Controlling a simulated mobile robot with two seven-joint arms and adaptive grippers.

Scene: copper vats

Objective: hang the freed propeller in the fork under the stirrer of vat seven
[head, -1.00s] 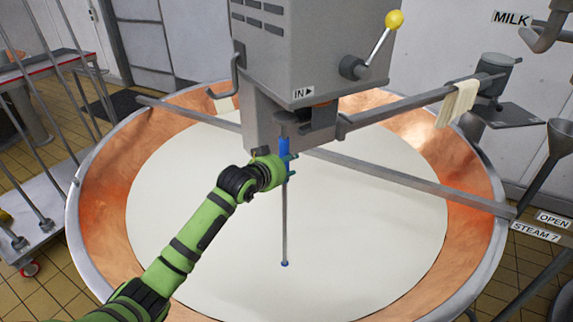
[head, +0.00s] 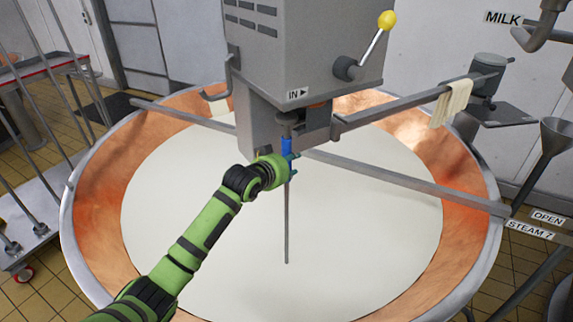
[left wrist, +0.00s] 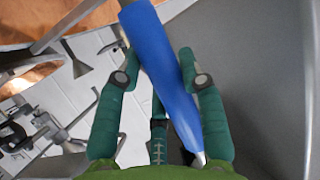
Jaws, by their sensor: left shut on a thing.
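My left gripper (head: 288,165) is shut on the blue grip (head: 286,146) of a long rod-like piece, apparently the propeller. Its thin grey shaft (head: 287,225) hangs nearly upright over the vat and ends at the white liquid. In the left wrist view the blue piece (left wrist: 163,65) runs slantwise between my fingers (left wrist: 160,52). The top of the grip is just below a dark round part (head: 289,118) under the grey stirrer housing (head: 300,45). I cannot make out the fork or whether the two touch. My right gripper is out of view.
The copper vat (head: 98,215) is filled with white liquid (head: 200,265). Grey bars (head: 400,180) cross its top at stirrer height. A lever with a yellow knob (head: 386,20) sits on the housing. A cloth (head: 452,103) hangs on the right bar. A cart with rods stands left.

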